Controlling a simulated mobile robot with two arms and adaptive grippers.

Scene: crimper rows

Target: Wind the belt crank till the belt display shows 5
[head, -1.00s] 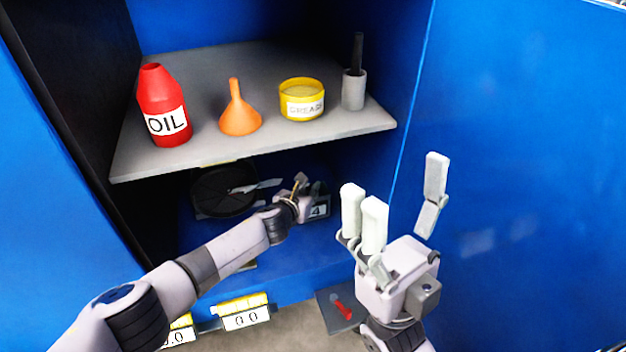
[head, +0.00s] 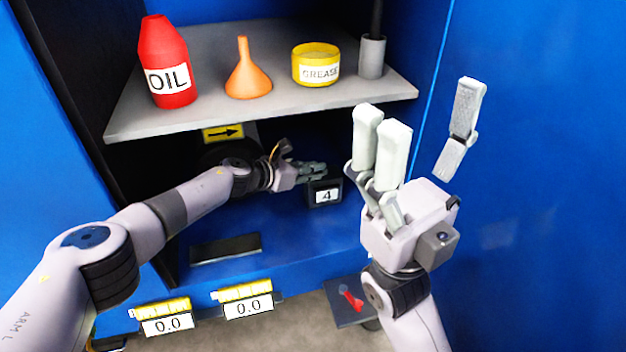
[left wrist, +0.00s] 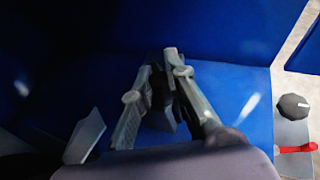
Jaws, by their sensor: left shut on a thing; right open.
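The belt display (head: 326,195) is a small dark box that reads 4, on the lower level of the blue cabinet. My left gripper (head: 312,168) is just above and behind it, reaching in under the shelf. In the left wrist view its fingers (left wrist: 160,100) are closed around a dark piece, which looks like the crank's handle. The rest of the crank is hidden. A dark round wheel (head: 218,154) shows only in part behind my left forearm. My right gripper (head: 425,140) is open and empty, in front of the cabinet's right side.
The grey shelf (head: 200,122) above my left arm holds a red oil bottle (head: 165,62), an orange funnel (head: 246,75) and a grease tin (head: 317,66). A yellow arrow sign (head: 223,132) is below it. Two 0.0 displays (head: 248,307) sit at the front edge.

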